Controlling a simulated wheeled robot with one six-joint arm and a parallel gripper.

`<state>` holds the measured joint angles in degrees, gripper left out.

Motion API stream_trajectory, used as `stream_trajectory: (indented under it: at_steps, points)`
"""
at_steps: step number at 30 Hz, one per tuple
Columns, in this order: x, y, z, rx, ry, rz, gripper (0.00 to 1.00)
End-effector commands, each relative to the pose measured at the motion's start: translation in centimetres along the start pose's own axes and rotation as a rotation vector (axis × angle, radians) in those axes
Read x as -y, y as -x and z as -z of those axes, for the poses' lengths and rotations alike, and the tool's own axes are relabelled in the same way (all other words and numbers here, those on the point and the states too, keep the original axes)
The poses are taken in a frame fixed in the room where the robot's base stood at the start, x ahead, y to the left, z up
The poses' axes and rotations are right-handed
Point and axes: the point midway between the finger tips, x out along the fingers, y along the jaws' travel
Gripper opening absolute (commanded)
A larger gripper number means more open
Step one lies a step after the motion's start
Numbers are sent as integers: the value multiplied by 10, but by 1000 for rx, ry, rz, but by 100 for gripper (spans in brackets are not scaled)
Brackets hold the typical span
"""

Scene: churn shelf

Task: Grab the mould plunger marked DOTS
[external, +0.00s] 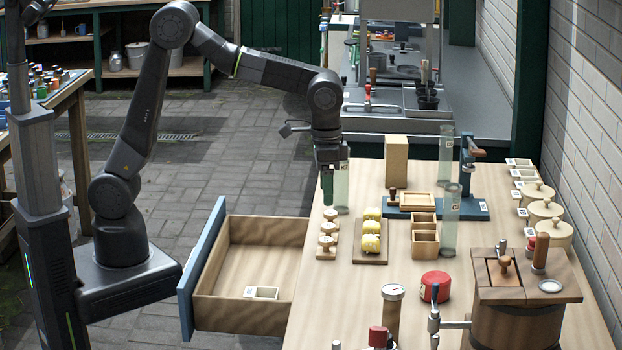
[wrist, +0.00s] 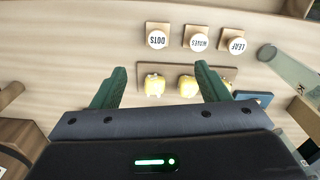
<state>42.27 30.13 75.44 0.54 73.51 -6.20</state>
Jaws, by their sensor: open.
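The plunger marked DOTS (wrist: 157,40) has a round white top on a square wooden base and is the leftmost of a row of three in the wrist view. The WAVES plunger (wrist: 198,40) and the LEAF plunger (wrist: 232,43) stand to its right. In the external view the DOTS plunger (external: 326,246) appears to be the nearest of the row, at the bench's left edge. My gripper (external: 327,202) is open and empty, pointing down above the far end of the row. Its green fingers (wrist: 160,75) are apart from the plungers.
A board (external: 370,257) with several yellow moulded pieces lies right of the plungers. A clear tube (external: 341,190) stands close behind my gripper. An open drawer (external: 240,308) projects left of the bench. A wooden compartment box (external: 425,243) stands further right.

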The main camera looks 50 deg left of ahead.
Motion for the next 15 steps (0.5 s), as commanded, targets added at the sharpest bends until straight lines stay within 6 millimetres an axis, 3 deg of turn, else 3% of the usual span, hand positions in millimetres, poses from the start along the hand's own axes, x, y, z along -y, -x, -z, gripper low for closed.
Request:
stream_trajectory:
  at_steps: [5,15]
  points:
    - [-6,-16,-3,24,4,-9,69]
    - [-5,-77,-3,20,3,-8,69]
